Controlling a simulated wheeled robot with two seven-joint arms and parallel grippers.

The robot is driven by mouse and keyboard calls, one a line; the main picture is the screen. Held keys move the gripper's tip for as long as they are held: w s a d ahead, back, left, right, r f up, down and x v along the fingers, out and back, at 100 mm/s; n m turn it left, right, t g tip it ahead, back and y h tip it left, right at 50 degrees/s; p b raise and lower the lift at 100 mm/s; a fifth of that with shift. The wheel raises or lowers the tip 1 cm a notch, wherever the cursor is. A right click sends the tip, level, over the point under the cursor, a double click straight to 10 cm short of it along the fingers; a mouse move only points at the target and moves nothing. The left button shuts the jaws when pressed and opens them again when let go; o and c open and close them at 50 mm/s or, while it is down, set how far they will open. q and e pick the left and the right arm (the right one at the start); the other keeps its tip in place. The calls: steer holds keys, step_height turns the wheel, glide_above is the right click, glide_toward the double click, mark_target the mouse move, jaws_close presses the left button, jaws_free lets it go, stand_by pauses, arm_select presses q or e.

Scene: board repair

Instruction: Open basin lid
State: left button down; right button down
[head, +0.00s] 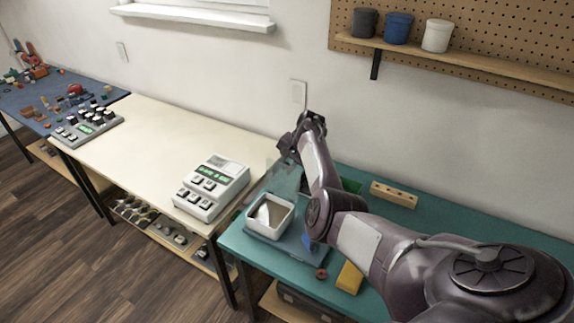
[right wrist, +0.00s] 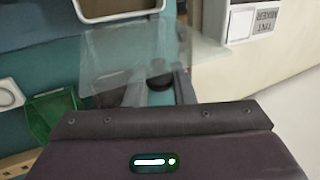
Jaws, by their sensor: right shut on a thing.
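The white square basin (head: 270,216) stands at the left end of the teal table, its top uncovered. Part of its rim shows at the top of the right wrist view (right wrist: 122,17). The clear lid (head: 286,179) stands raised and tilted behind the basin; it is a see-through pane in the right wrist view (right wrist: 150,57). My right gripper (head: 286,152) is at the lid's upper edge, behind and above the basin, and is shut on the lid. Its fingertips are partly hidden by the wrist. My left gripper is not in view.
A green container (head: 350,186) and a wooden block with holes (head: 394,194) are behind my right arm. A yellow sponge (head: 349,278) lies near the front edge. A white keyed device (head: 212,187) stands on the cream table to the left.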

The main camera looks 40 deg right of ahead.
steer(key=shift+d, duration=0.1)
steer(key=c, duration=1.5)
jaws_free()
steer(key=shift+f, duration=0.1)
steer(key=shift+o, duration=0.9)
steer(key=shift+w+d+f, duration=0.1)
steer(key=v, duration=0.7)
steer(key=shift+r+b, duration=0.4)
